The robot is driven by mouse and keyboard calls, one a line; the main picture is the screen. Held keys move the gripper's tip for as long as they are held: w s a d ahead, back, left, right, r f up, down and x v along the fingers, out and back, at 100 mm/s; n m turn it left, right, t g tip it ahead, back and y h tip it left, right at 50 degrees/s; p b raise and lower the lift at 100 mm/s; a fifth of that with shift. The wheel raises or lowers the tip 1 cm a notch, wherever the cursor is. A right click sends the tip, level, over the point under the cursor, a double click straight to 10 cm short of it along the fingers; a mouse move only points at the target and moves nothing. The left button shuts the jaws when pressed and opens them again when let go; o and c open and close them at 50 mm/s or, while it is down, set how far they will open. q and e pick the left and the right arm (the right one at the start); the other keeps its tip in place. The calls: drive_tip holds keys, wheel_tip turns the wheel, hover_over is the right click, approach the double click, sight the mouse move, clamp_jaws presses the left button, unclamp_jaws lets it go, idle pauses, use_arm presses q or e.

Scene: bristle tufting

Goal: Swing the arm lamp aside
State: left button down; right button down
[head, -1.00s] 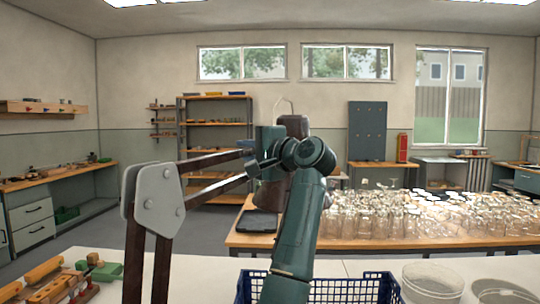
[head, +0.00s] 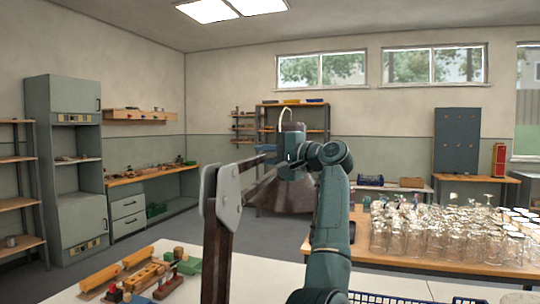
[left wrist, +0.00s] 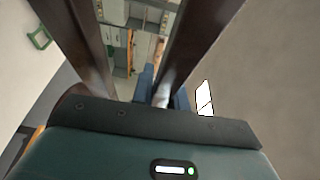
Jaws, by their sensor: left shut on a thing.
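The arm lamp has dark brown bars, a grey elbow joint (head: 222,188) and a dark brown cone-shaped shade (head: 287,192) in the head view. Its lower bars (head: 216,260) rise from the bench in front of me. My left gripper (head: 268,155) is shut on the lamp near the top of the shade. My teal forearm hides part of that area. In the left wrist view, the blue fingers (left wrist: 163,92) are close together between two dark lamp bars (left wrist: 82,45); the exact grip is hard to see. My right gripper is out of view.
The white bench (head: 260,275) holds wooden blocks and brush parts (head: 130,275) at left. A blue crate (head: 365,298) is at the bottom edge. Many glasses (head: 430,230) crowd a wooden table at right. Open floor (head: 240,230) lies behind the lamp.

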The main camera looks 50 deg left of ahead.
use_arm(q)
drive_tip(key=c, duration=1.4)
unclamp_jaws()
drive_tip(key=shift+d, duration=0.1)
drive_tip(key=b+v, duration=0.2)
drive_tip(key=v, duration=1.1)
drive_tip(key=shift+b, duration=0.3)
